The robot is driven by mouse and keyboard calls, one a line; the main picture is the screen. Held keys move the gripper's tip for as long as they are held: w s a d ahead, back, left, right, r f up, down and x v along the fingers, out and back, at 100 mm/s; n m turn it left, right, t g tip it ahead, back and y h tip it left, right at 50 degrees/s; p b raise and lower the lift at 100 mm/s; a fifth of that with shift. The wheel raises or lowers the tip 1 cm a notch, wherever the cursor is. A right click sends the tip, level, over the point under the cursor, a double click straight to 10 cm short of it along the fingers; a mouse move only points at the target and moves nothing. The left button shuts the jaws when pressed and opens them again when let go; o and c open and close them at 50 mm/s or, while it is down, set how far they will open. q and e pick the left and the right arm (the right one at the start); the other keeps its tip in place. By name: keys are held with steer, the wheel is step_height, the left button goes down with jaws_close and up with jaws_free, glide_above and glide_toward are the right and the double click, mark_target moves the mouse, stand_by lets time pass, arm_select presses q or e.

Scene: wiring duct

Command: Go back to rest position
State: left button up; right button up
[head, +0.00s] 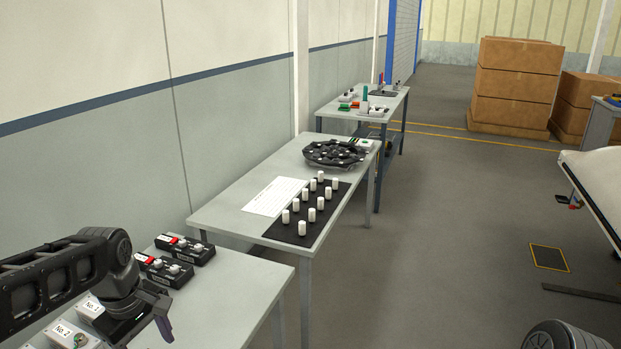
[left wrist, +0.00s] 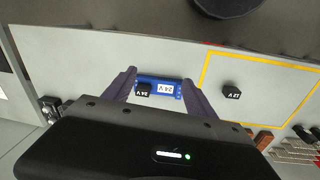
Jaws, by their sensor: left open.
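My left arm comes in from the left in the head view, over the nearest table's left part. Its gripper (head: 163,326) hangs near that table's front edge and is partly hidden by the wrist. In the left wrist view my left gripper (left wrist: 158,78) is open, its two purple-grey fingers spread apart. A blue block labelled 24 V (left wrist: 170,87) shows between the fingers, on the light surface beyond; I cannot tell the distance. A small black 24 V cube (left wrist: 143,90) is beside it. My right gripper is not in view.
The nearest table (head: 235,285) holds black switch boxes (head: 185,248) and white numbered boxes (head: 78,332). Another table has white cylinders on a black mat (head: 272,231) and a dark round tray (head: 335,153). A black 12 V cube (left wrist: 232,91) lies inside a yellow outline.

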arm_select(q)
steer(key=w+d+f+m+t+h, duration=0.1)
steer(key=w+d+f+m+t, duration=0.3)
steer(key=w, duration=0.3)
steer(key=d+f+m+h+b, duration=0.1)
steer(key=d+f+m+b, duration=0.1)
steer(key=d+f, duration=0.35)
steer(key=d+f+m+b, duration=0.1)
steer(key=d+f+m, duration=0.15)
steer(key=f, duration=0.65)
steer(key=d+f+m+h+b, duration=0.15)
steer(key=d+f, duration=0.25)
steer(key=f, duration=0.4)
steer(key=s+d+f+g+b, duration=0.1)
steer(key=s+d+f, duration=0.2)
steer(key=s+f, duration=0.3)
steer(key=s+d+f+m+g+b, duration=0.1)
steer(key=s+d+f+g+b, duration=0.1)
steer(key=s+d+f, duration=0.2)
steer(key=s+d+f+g+b, duration=0.1)
steer(key=s+d+f+b, duration=0.1)
steer(key=s+f, duration=0.8)
steer(key=shift+s+d+m+g+h, duration=0.35)
steer(key=shift+s+d, duration=0.5)
steer(key=shift+s, duration=0.15)
steer(key=shift+a, duration=0.1)
